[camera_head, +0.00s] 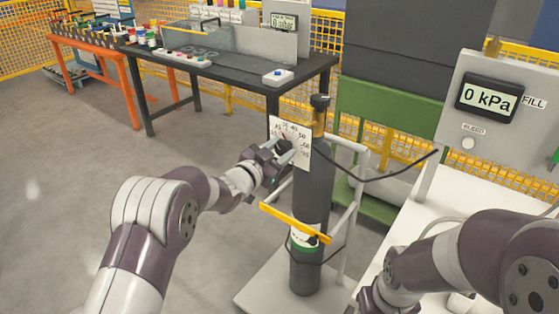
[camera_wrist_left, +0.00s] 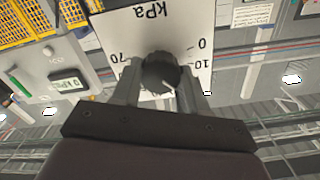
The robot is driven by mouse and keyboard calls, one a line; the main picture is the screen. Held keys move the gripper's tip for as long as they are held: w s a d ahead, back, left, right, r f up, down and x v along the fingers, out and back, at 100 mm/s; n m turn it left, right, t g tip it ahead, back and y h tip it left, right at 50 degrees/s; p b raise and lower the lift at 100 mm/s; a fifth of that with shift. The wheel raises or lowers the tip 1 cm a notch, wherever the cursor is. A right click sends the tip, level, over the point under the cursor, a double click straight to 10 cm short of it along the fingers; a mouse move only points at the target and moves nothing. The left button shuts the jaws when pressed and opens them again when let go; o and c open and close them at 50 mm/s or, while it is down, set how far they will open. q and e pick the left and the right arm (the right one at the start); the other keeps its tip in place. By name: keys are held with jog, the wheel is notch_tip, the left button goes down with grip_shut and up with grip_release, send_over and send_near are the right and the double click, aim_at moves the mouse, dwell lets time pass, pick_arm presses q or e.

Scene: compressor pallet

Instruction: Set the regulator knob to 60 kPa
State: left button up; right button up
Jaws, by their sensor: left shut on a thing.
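The regulator knob (camera_wrist_left: 161,75) is dark and round, in front of a white kPa dial plate (camera_wrist_left: 128,30). The plate appears upside down in the left wrist view, with 70 at left and 0 and 10 at right. My left gripper (camera_head: 278,148) is shut on the knob, one finger on each side. A small pale mark shows on the knob's lower part; I cannot read its setting surely. In the head view the dial plate (camera_head: 302,150) is fixed by the grey cylinder (camera_head: 312,190). The gauge display (camera_head: 487,98) reads 0 kPa. My right gripper (camera_head: 372,302) is partly visible at the bottom edge.
The cylinder stands on a white trolley (camera_head: 262,290) with a yellow bar (camera_head: 296,223). A black hose (camera_head: 385,180) runs right from its top. A BLEED button (camera_head: 468,143) is below the display. A dark workbench (camera_head: 232,70) stands behind; the floor at left is clear.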

pick_arm(q)
jog(key=m+b, duration=1.3)
jog(key=b, duration=0.1)
jog(key=shift+s+d+m, duration=0.1)
jog(key=shift+m, duration=0.3)
jog(key=m+b, duration=0.3)
jog(key=m, duration=0.1)
jog(key=shift+f+b, duration=0.15)
jog(key=shift+b, duration=0.15)
jog(key=shift+m+b, duration=1.4)
jog(key=shift+m, duration=1)
jog(key=shift+f, duration=0.15)
jog(key=o, duration=1.1)
jog(key=shift+d, duration=0.1)
jog(key=shift+c, duration=0.2)
